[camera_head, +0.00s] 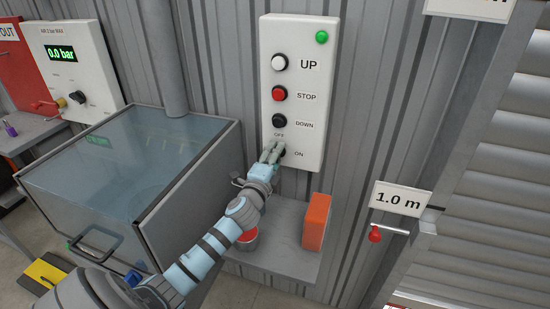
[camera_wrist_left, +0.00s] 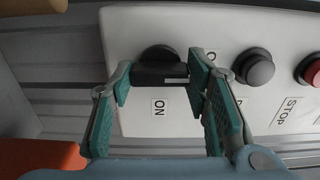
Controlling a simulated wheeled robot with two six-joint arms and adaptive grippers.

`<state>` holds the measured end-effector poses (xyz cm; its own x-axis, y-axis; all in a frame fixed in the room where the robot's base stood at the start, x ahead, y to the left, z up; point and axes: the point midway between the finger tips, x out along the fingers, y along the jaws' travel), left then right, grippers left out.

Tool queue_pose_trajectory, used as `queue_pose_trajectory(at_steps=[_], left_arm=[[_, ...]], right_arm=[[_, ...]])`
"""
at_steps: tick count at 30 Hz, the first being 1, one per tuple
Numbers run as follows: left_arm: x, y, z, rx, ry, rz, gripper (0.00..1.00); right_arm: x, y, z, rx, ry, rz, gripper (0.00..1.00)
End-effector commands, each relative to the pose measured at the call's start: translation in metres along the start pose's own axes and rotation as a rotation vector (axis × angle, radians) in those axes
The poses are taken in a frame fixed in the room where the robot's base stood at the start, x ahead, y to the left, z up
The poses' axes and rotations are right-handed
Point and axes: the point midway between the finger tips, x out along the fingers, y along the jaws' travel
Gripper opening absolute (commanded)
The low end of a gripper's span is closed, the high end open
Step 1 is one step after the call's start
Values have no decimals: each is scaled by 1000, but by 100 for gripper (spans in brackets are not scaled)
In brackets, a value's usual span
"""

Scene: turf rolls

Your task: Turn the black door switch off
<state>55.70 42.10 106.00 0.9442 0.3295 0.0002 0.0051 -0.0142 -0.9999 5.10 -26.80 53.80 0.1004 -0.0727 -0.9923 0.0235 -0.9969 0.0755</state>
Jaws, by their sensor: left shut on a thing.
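The black door switch (camera_wrist_left: 158,62) is a round knob with a bar handle, low on the white control panel (camera_head: 312,100). In the head view it is mostly hidden behind my left gripper (camera_head: 270,153). An OFF label (camera_head: 279,135) is above it and an ON label (camera_head: 299,154) is to its right. In the left wrist view my left gripper (camera_wrist_left: 160,78) is shut on the handle, one finger at each end. The handle lies level there, with a white mark at its right end, on the OFF label's side. My right gripper is not in view.
Above the switch are a black DOWN button (camera_head: 279,121), a red STOP button (camera_head: 279,93), a white UP button (camera_head: 279,62) and a green lamp (camera_head: 322,37). Below, an orange block (camera_head: 316,222) stands on a grey shelf (camera_head: 280,258). A glass-topped cabinet (camera_head: 190,190) is left.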

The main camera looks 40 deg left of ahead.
Motion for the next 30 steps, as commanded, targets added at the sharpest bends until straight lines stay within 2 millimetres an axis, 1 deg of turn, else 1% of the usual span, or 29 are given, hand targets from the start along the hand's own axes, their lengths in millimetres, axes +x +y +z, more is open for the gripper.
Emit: queue_pose_trajectory(at_steps=[6,7,10,18,21,23,25,30], left_arm=[[0,2,0,-3,-1,4,15],[0,2,0,-3,-1,4,48],[0,2,0,-2,-1,3,63],[0,1,0,-1,0,1,63],[-6,1,0,1,1,2,63],[-15,2,0,2,1,3,63],[-31,2,0,3,2,3,63],[-80,2,0,1,3,4,63]], right_arm=[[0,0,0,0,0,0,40],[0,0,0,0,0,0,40],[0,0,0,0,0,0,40],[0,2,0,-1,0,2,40],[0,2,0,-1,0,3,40],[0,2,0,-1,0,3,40],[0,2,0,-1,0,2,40],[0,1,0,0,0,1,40]])
